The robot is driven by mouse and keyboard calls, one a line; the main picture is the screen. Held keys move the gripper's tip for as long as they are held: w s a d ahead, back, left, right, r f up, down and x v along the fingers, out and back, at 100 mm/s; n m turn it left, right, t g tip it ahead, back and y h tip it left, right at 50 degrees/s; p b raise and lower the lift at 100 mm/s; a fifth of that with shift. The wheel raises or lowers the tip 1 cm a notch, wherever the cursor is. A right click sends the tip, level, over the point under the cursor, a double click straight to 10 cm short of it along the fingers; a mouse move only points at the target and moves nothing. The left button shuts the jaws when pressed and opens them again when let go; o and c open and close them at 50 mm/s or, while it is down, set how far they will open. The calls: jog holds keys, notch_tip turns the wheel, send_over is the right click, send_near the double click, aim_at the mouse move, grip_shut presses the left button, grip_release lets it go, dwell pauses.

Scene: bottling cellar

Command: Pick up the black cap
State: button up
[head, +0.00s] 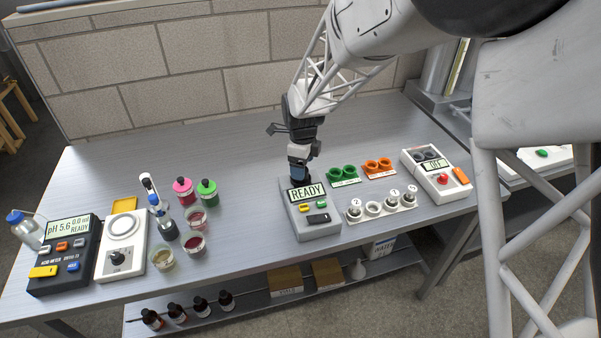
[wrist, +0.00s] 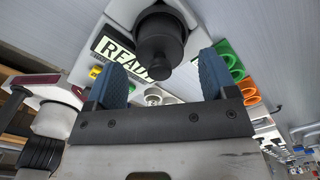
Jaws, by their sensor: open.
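My gripper (head: 299,164) is open, fingers down, above the back of the grey box with the READY display (head: 307,192). In the wrist view its two blue fingers (wrist: 165,62) stand apart. A black round stepped piece (wrist: 160,38) on that box shows between and beyond them; no grip on it is visible. The same dark piece shows just below my gripper in the head view (head: 299,181). I cannot tell whether it is the black cap or part of the box. Two dark round pieces (head: 424,155) also sit at the back of the white control box on the right.
Green cups (head: 342,173) and orange cups (head: 377,166) stand right of the READY box, with a white-and-dark numbered row (head: 382,205) in front. The white control box (head: 437,174) has a red button. Jars, a pipette stand and a pH meter (head: 62,255) fill the left. The bench behind is clear.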

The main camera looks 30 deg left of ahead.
jog(key=shift+f, duration=1.7)
jog(key=c, duration=1)
jog(key=shift+r, duration=0.1)
jog(key=shift+r, duration=0.75)
notch_tip(320, 180, up, 2)
jog(key=shift+r, duration=0.1)
jog(key=s+d, duration=0.3)
jog(key=s, duration=0.1)
jog(key=s+d, duration=0.4)
jog(key=s+d+r, duration=0.1)
jog(key=s+d, duration=0.2)
jog(key=shift+s+d, duration=0.3)
jog(key=shift+s, duration=0.1)
